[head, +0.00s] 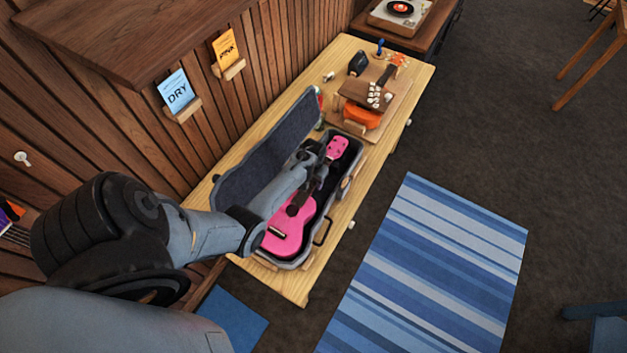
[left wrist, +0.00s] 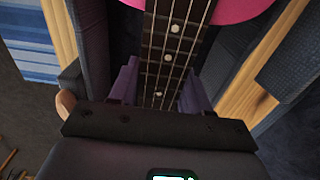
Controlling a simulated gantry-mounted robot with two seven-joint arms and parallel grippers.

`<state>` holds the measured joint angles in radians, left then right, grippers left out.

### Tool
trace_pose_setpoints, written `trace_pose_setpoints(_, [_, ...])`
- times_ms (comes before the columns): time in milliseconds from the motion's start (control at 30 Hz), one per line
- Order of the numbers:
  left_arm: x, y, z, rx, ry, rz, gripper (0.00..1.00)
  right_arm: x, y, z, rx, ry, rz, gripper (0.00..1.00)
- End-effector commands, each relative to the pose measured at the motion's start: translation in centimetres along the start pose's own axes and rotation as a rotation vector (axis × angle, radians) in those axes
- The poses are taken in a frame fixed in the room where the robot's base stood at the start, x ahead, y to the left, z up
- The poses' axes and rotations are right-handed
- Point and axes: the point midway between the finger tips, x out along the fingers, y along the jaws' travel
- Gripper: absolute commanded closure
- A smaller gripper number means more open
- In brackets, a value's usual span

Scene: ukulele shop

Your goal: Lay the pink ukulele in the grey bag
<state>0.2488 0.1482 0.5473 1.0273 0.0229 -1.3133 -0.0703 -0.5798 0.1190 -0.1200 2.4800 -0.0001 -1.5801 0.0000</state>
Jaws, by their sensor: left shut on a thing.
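The pink ukulele (head: 288,230) lies lengthwise within the outline of the open grey bag (head: 242,170), its body toward the near end and its pink headstock toward the far end. I cannot tell whether it rests on the bag's floor or hangs just above it. My left gripper (head: 319,183) is shut on the ukulele's neck. In the left wrist view the dark fretted neck (left wrist: 165,45) runs between the purple fingers of the gripper (left wrist: 155,88). The forearm hides part of the bag's inside. My right gripper is not in view.
The bag stands on a long wooden bench (head: 408,80), its lid raised against the wall side. An orange instrument (head: 362,117) and small tools lie beyond it. Card holders (head: 183,108) jut from the wall. A striped rug (head: 430,270) covers open floor to the right.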

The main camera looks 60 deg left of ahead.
Motion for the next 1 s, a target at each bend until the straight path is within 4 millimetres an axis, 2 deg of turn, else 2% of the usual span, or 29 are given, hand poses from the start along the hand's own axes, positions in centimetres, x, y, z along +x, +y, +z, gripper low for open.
trace_pose_setpoints(500, [2.5, 0.0, -0.1, 0.0, 0.0, 0.0, 1.0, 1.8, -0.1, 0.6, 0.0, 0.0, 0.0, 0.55])
trace_pose_setpoints(967, [2.7, 0.0, -0.1, 0.0, 0.001, 0.0, 1.0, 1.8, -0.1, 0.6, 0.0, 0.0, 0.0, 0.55])
trace_pose_setpoints(1000, [2.7, 0.0, 0.0, 0.0, 0.0, 0.0, 0.47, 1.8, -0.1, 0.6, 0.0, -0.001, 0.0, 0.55])
